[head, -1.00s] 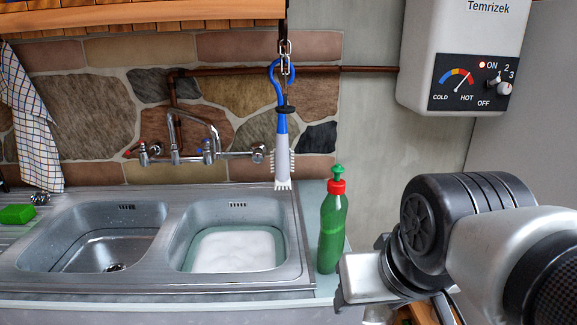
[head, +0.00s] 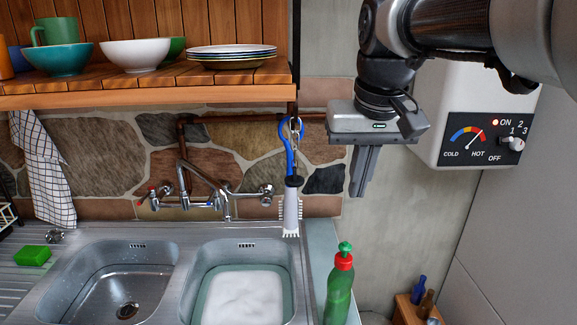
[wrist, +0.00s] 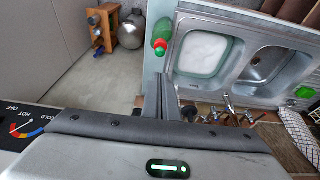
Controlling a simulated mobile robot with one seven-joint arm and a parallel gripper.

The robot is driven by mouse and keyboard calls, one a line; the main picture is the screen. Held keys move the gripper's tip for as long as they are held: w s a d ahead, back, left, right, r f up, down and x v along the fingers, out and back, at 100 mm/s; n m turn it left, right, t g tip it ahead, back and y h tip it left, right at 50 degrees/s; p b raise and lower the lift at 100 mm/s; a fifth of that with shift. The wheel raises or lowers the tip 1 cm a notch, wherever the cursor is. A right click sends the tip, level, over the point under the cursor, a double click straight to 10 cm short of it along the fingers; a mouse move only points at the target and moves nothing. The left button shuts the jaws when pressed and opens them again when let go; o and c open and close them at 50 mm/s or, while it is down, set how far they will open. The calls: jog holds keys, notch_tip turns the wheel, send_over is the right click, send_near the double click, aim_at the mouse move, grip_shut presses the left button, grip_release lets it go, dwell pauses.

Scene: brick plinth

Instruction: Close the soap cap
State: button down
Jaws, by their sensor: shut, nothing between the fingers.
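The soap bottle (head: 339,291) is green with a red collar and a green cap (head: 345,248) on top. It stands upright on the counter strip right of the sink, its base cut off by the lower edge of the head view. In the wrist view the bottle (wrist: 163,28) is seen from above, with its red collar and green top. Whether the cap is open or closed is hard to tell. My gripper (head: 360,193) points down above and slightly right of the bottle, shut and empty, well apart from the cap. Its fingers also show in the wrist view (wrist: 160,88).
A blue-handled brush (head: 291,190) hangs left of my gripper. The shelf (head: 150,97) holds bowls and plates. A water heater (head: 490,125) is close on the right. The double sink (head: 88,240) has soapy water in its right basin. A green sponge (head: 32,255) lies left.

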send_near(345, 244)
jog(key=x, duration=0.2)
jog(key=w+x, duration=0.1)
jog(key=x, duration=0.2)
jog(key=shift+w+b, duration=0.1)
jog(key=shift+b, duration=0.2)
jog(key=shift+f, duration=0.55)
notch_tip(345, 244, down, 2)
jog(key=shift+f+b, duration=0.2)
jog(key=shift+b, duration=0.75)
jog(key=shift+r, duration=0.1)
